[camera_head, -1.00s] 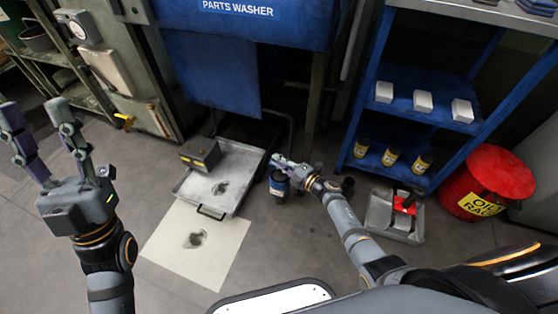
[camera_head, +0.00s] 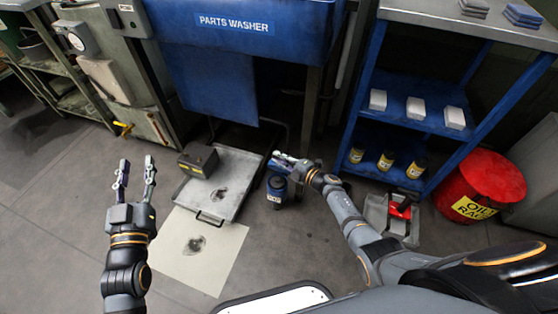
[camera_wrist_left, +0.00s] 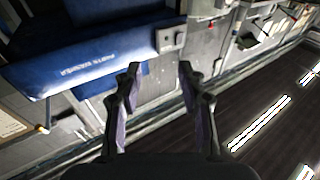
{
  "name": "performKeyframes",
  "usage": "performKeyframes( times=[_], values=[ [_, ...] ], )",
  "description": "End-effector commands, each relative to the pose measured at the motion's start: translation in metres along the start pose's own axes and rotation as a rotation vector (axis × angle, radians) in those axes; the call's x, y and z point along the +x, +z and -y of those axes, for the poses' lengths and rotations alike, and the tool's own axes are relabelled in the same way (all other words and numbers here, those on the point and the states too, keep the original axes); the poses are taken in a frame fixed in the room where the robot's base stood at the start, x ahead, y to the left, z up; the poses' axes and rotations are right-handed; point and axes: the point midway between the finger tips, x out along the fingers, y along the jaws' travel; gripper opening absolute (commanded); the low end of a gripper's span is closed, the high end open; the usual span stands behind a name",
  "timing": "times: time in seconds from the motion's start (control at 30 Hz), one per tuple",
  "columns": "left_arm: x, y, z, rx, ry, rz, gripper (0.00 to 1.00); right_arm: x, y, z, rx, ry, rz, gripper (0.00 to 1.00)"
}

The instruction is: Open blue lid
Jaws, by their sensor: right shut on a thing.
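The blue parts washer (camera_head: 235,60) stands at the top of the head view, with a hanging blue panel (camera_head: 212,90) below its basin. It also shows in the left wrist view (camera_wrist_left: 80,55). No separate lid can be made out on it. My left gripper (camera_head: 136,168) is open and empty, apart from the washer, in front of the grey cabinet. Its two fingers (camera_wrist_left: 158,85) are spread in the left wrist view. My right gripper (camera_head: 283,161) is shut at the top of a small dark blue can (camera_head: 277,190) on the floor. The fingers partly hide the can's top.
A metal tray (camera_head: 232,192) with a dark box (camera_head: 198,160) lies on the floor by a pale mat (camera_head: 180,245). A blue shelf (camera_head: 408,108), a grey bin with a red item (camera_head: 402,208) and a red oily-rag can (camera_head: 485,185) stand right. Floor on the left is clear.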

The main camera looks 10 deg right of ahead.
Motion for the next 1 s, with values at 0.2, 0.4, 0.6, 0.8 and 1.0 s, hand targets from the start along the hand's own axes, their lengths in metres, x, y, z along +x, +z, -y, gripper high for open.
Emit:
performKeyframes(
  times=[0.2,0.4,0.6,0.8,1.0],
  values=[
    [-0.002,0.010,0.000,-0.003,0.000,0.039,0.40,0.007,0.004,-0.011,-0.009,0.007,-0.006,0.00],
    [-0.002,0.012,0.000,-0.003,0.000,0.046,0.40,0.009,0.008,-0.015,-0.008,0.007,-0.008,0.00],
    [-0.002,0.012,0.000,-0.004,0.000,0.046,0.40,0.009,0.009,-0.015,-0.007,0.006,-0.008,0.00],
    [-0.002,0.012,0.000,-0.004,0.000,0.046,0.40,0.009,0.009,-0.015,-0.007,0.006,-0.009,0.00],
    [-0.002,0.012,0.000,-0.004,0.000,0.046,0.40,0.009,0.009,-0.015,-0.006,0.006,-0.009,0.16]
  ],
)
